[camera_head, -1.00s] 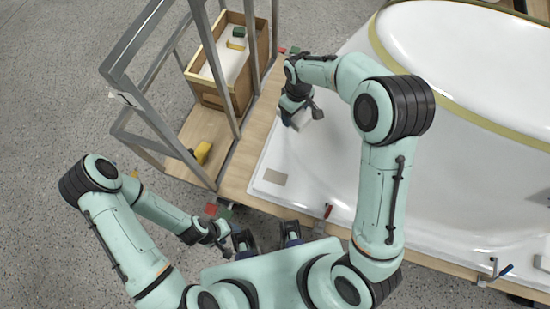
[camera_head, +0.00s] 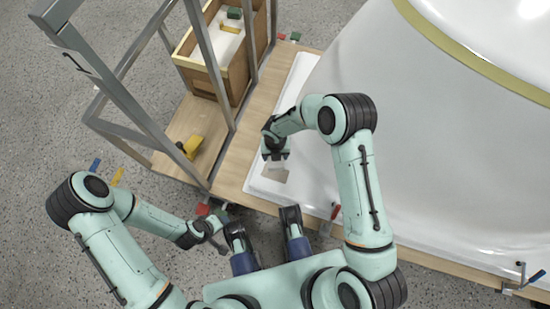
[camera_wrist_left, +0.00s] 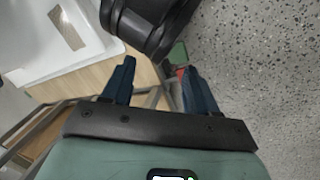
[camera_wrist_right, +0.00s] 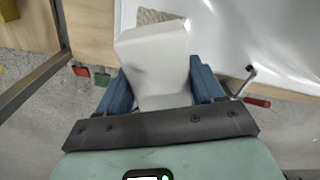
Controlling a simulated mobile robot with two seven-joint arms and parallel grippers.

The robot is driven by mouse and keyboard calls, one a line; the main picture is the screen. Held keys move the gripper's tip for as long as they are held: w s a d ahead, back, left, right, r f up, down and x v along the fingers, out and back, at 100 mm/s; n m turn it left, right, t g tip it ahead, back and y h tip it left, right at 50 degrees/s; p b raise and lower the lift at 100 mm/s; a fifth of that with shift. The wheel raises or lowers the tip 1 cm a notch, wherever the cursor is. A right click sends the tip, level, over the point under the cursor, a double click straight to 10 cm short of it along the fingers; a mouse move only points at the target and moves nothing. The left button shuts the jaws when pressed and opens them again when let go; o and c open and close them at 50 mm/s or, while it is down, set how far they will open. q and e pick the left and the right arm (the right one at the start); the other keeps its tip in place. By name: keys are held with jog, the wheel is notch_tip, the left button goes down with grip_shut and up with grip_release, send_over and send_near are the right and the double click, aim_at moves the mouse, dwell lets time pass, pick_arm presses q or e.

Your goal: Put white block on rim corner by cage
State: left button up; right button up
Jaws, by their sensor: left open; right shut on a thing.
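The white block (camera_wrist_right: 155,65) is held between the blue fingers of my right gripper (camera_wrist_right: 160,88), filling the gap in the right wrist view. In the head view my right gripper (camera_head: 275,155) is over the near-left corner of the white tub rim (camera_head: 260,186), and the arm hides most of the block. A tan patch (camera_head: 275,174) marks this corner, just in front of the gripper; the block partly covers the patch (camera_wrist_right: 156,16) in the right wrist view. I cannot tell whether the block touches the rim. My left gripper (camera_wrist_left: 158,70) is open and empty, low near my body.
The grey metal cage (camera_head: 130,110) stands left of the rim corner, holding a wooden box (camera_head: 222,88) and a yellow thing (camera_head: 190,146). The large white tub (camera_head: 430,150) fills the right. A red-handled clamp (camera_head: 333,214) sits at the table's front edge.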

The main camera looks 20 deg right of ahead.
jog(key=b, duration=0.3)
send_over(275, 174)
notch_tip(275, 174, down, 13)
notch_tip(275, 174, down, 5)
jog(key=shift+f+b, duration=0.15)
jog(key=shift+b, duration=0.6)
pick_arm(q)
notch_tip(275, 174, down, 7)
jog(key=a, duration=0.3)
jog(key=shift+w+r+n+y, duration=0.2)
jog(key=shift+w+n+y, duration=0.05)
jog(key=shift+n+y, duration=0.05)
pick_arm(e)
jog(key=shift+f, duration=0.15)
jog(key=o, duration=1)
pick_arm(q)
jog(key=shift+s+f, duration=0.25)
